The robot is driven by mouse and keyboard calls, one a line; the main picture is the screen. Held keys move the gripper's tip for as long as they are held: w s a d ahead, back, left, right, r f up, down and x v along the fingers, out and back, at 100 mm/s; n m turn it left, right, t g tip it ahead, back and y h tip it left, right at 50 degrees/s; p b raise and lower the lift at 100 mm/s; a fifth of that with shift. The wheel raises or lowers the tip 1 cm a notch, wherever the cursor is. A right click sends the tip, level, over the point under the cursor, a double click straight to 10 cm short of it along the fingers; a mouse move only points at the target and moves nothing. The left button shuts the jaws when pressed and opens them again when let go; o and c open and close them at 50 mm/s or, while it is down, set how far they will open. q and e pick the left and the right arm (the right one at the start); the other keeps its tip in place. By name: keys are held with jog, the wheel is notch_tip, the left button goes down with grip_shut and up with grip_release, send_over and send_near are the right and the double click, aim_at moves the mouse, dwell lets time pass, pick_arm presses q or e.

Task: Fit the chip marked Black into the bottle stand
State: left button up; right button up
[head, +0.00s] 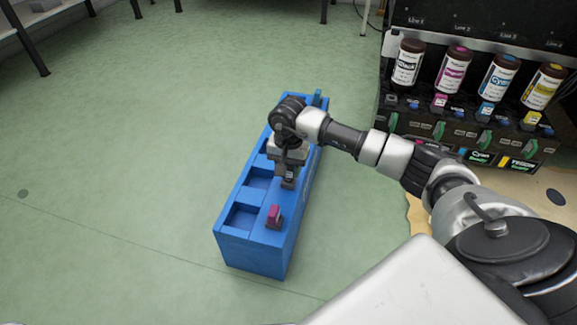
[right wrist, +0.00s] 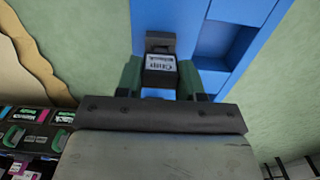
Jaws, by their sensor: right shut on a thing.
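My right gripper (head: 289,165) is over the blue box, pointing down. In the right wrist view its two green-padded fingers (right wrist: 160,80) are shut on a dark chip (right wrist: 160,64) with a white label that seems to read "Chip Black". The chip is at the blue box; I cannot tell whether it still touches it. The rack of ink bottles (head: 472,118) is at the upper right, with the Black bottle (head: 407,63) at its left end. Magenta (head: 453,69), Cyan (head: 497,77) and Yellow (head: 543,86) bottles stand beside it. My left gripper is out of view.
The long blue box (head: 252,262) has open, empty compartments. A magenta chip (head: 274,214) stands on its near right side, and a small blue-green piece (head: 317,98) at its far end. Green floor is open on the left. My right arm spans between box and rack.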

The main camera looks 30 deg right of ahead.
jog(key=shift+f, duration=0.15)
jog(key=shift+f, duration=0.2)
jog(key=shift+f, duration=0.15)
dwell(0.3)
jog(key=o, duration=1)
